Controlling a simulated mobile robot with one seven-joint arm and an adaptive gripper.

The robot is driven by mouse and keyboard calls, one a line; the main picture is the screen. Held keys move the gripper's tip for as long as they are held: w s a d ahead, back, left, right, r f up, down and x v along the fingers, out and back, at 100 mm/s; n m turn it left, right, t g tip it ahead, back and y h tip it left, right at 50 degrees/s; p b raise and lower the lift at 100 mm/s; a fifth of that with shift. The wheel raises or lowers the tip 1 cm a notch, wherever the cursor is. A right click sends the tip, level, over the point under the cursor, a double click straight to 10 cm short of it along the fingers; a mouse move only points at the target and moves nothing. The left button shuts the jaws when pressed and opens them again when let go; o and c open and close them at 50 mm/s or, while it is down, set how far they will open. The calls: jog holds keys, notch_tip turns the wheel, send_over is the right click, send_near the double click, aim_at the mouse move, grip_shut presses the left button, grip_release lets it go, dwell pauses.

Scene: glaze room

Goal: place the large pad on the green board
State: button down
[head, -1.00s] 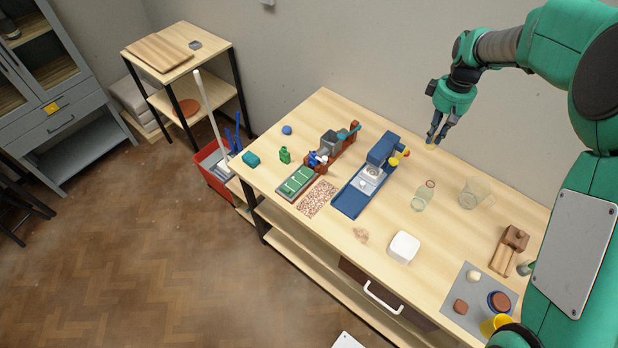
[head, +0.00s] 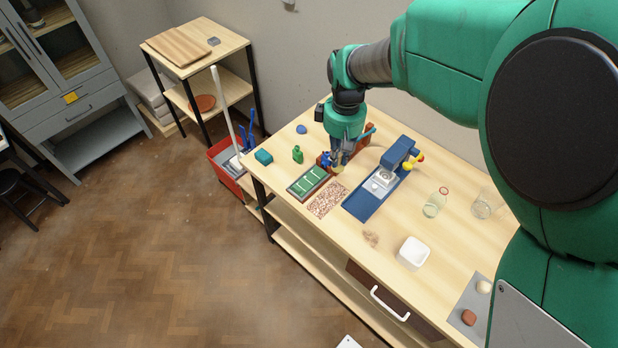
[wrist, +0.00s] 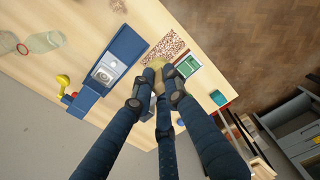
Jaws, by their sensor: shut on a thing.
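The green board (head: 309,182) is a flat green panel with white lines in a brown frame, lying near the table's front left edge. It also shows in the wrist view (wrist: 188,66), just right of my fingertips. My gripper (head: 339,160) is shut on a small yellowish piece (head: 338,169), which I take to be the large pad. My fingers hide most of the piece, and in the wrist view it shows between the fingertips (wrist: 158,72). The gripper is behind and right of the board in the head view, and the pad appears apart from the board.
A speckled mat (head: 327,200) lies beside the board. A blue device (head: 384,183) stands to the right. A brown stand (head: 361,137) is close behind my gripper. A green bottle (head: 297,154) and a teal block (head: 263,157) are left. Glassware (head: 435,203) and a white container (head: 413,253) are farther right.

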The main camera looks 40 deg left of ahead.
jog(key=s+a+f, duration=0.1)
jog(key=s+a, duration=0.1)
jog(key=s, duration=0.4)
notch_tip(320, 180, down, 19)
jog(key=shift+w+f+n, duration=0.2)
jog(key=shift+w+n, duration=0.1)
jog(key=shift+w, duration=0.05)
jog(key=p, duration=0.2)
send_over(309, 180)
jog(key=shift+f, duration=0.7)
jog(key=shift+f, duration=1.75)
jog(key=shift+f, duration=0.2)
